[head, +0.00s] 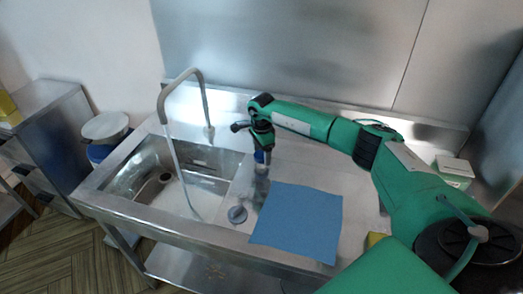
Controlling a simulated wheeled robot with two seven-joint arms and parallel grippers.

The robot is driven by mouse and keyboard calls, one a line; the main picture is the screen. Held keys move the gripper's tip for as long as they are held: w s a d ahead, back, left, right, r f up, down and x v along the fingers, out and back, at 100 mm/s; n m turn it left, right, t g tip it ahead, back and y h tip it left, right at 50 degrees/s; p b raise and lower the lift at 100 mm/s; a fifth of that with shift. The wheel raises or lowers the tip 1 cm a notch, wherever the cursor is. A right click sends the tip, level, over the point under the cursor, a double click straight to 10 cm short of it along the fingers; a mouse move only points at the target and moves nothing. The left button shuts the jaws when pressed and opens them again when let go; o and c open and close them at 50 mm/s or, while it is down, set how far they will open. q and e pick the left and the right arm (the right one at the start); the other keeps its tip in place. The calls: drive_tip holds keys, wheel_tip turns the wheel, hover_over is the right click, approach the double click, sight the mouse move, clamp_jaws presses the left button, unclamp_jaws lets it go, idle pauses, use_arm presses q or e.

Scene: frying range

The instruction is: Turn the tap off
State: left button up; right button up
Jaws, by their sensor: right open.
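The tap (204,98) has a tall grey curved spout and stands behind the sink (119,174). A thin pale stream (178,165) runs from the spout end down into the basin, so the water appears to be on. My right gripper (262,148) is to the right of the tap, over the counter beside the basin, apart from the spout. Its fingers are small and dark, and I see nothing held in them. The tap's handle is not clear to me. My left gripper is not in view.
A blue cloth (298,222) lies on the steel counter. A small clear round item (237,214) sits left of it. A white box (455,167) stands far right. A lidded bin (106,127) stands left of the sink.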

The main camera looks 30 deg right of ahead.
drive_tip(key=c, duration=1)
drive_tip(key=shift+f+m+b, duration=0.1)
drive_tip(key=shift+m+b, duration=1)
drive_tip(key=shift+m, duration=0.4)
drive_tip(key=m+b, duration=0.1)
drive_tip(key=m, duration=0.2)
drive_tip(key=shift+m+b, duration=0.45)
drive_tip(key=shift+m, duration=0.75)
